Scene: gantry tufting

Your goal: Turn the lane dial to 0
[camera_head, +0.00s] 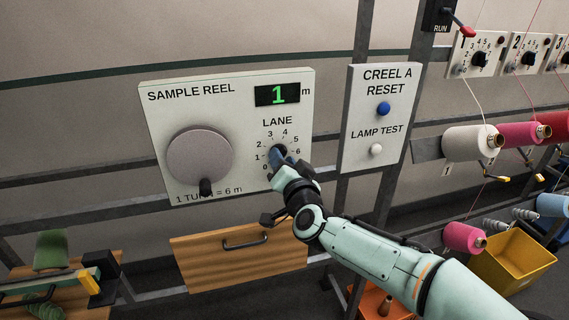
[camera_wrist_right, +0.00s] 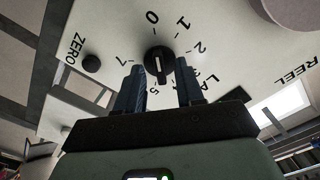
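The lane dial is a small black knob (camera_wrist_right: 158,62) with a white line, on the white sample reel panel (camera_head: 250,90). The numbers around it show partly in the right wrist view, with 0 at the top of that picture. The white line points roughly away from the 0, towards the bottom of that view; its exact number is hard to tell. My right gripper (camera_head: 280,158) is at the dial and hides much of it in the head view. In the right wrist view its two fingers are apart, one on each side of the knob, with gaps visible. My left gripper is not in view.
The panel has a large round reel handle (camera_head: 200,155) left of the dial and a display (camera_head: 278,94) reading 1 m. A black ZERO button (camera_wrist_right: 91,63) shows in the wrist view. A reset panel (camera_head: 378,115) stands to the right. A wooden drawer (camera_head: 205,259) is below.

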